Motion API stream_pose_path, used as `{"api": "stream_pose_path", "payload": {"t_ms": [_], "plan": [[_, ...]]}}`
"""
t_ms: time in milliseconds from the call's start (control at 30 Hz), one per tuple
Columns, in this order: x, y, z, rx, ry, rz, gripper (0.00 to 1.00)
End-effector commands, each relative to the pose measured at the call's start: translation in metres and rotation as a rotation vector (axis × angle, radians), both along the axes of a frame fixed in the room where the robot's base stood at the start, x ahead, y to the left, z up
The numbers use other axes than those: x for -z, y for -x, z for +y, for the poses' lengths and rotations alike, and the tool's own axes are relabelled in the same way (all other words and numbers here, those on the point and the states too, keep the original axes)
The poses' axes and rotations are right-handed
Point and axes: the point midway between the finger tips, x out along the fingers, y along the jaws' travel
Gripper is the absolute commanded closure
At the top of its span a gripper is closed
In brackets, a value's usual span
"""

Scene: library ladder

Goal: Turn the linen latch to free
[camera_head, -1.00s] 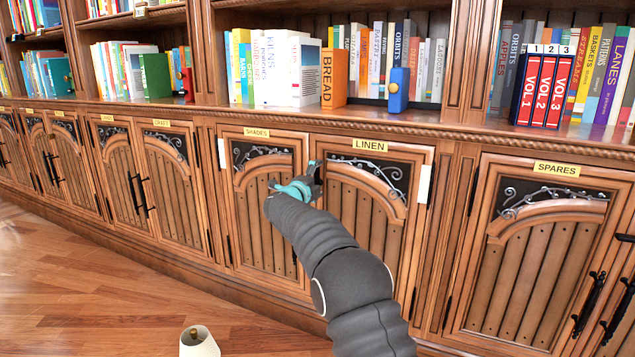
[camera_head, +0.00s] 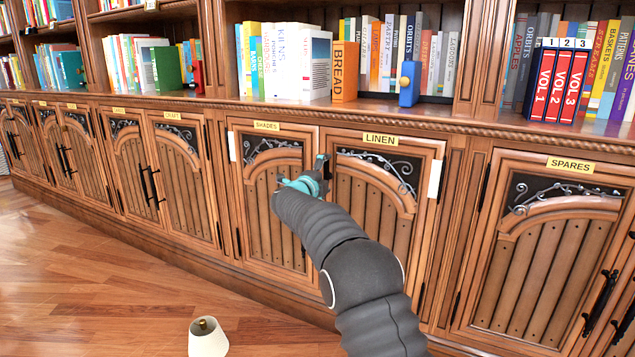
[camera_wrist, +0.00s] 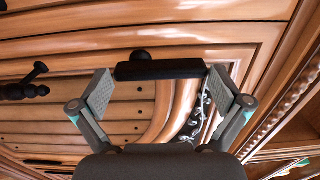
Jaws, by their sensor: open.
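The linen latch (camera_wrist: 160,70) is a black bar with a round knob, on the wooden frame at the cabinet doors' meeting edge. In the wrist view it lies between the two finger pads of my open gripper (camera_wrist: 161,90), running from near one pad to near the other. I cannot tell whether the pads touch it. In the head view my gripper (camera_head: 318,173) is at the upper edge between the SHADES door and the LINEN door (camera_head: 372,215), and it hides most of the latch. The LINEN label (camera_head: 380,139) is above that door. Both doors look closed.
A black door pull (camera_wrist: 25,90) is at the left in the wrist view. The SPARES door (camera_head: 545,250) is to the right. A shelf with books and a blue box (camera_head: 408,84) runs above. A white lamp-like object (camera_head: 207,338) stands on the otherwise clear floor.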

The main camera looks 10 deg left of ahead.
Motion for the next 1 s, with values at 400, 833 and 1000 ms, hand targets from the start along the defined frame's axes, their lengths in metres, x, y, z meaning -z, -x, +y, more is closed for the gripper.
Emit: {"api": "stream_pose_path", "payload": {"t_ms": [400,833,1000], "plan": [[0.0,0.071,0.025,-0.002,0.0,0.002,0.0],[0.001,0.102,0.035,0.002,0.0,0.001,0.0],[0.001,0.102,0.036,0.001,0.0,0.001,0.0]]}}
